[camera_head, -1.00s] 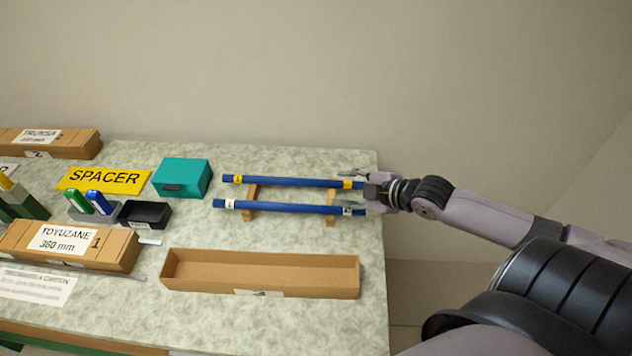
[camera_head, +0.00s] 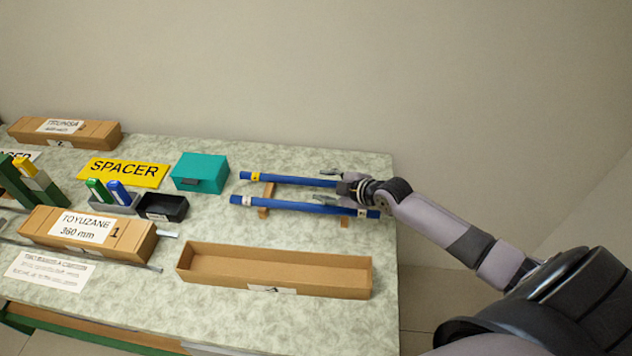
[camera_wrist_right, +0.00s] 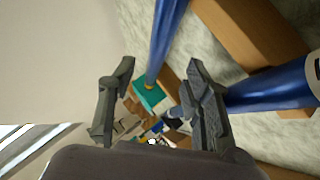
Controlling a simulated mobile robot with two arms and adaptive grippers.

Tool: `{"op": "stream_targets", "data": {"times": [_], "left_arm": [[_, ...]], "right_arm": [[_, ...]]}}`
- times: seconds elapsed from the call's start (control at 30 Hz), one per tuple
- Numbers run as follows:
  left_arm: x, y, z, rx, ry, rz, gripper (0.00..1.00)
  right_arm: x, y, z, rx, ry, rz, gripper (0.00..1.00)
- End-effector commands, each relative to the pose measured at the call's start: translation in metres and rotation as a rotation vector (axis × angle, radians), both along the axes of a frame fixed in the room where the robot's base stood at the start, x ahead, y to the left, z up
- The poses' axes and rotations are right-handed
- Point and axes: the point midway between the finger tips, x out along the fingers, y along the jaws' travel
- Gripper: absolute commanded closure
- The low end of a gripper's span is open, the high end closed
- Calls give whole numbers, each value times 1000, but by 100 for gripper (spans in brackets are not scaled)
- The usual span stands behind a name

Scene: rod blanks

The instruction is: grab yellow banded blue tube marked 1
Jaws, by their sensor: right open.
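The yellow-banded blue tube (camera_head: 292,179) lies across wooden supports at the back of the table, its yellow band near the left end. Its right end is hidden behind my right gripper (camera_head: 334,187) in the head view. A second blue tube (camera_head: 300,206) with white bands lies parallel in front of it. In the right wrist view, my right gripper (camera_wrist_right: 160,90) is open, with one blue tube (camera_wrist_right: 166,40) running between its fingertips, apart from both. The white-banded tube (camera_wrist_right: 270,90) shows at the right, beyond the other finger. My left gripper is out of view.
An open cardboard box (camera_head: 275,283) stands in front of the tubes. A teal box (camera_head: 200,172), a black tray (camera_head: 162,207) and a yellow SPACER sign (camera_head: 124,171) lie to the left. A wooden support (camera_head: 266,200) holds the tubes.

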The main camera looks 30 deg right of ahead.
Motion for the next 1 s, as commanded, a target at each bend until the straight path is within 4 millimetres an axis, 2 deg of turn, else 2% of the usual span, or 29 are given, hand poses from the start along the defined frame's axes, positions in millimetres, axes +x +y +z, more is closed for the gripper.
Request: {"op": "stream_targets", "data": {"times": [0.4,0.77,1.0], "left_arm": [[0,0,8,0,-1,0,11],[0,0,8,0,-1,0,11],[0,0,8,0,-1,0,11]], "right_arm": [[39,9,-20,1,1,-2,55],[45,11,-25,-1,0,0,55],[45,11,-24,-1,0,0,70]]}}
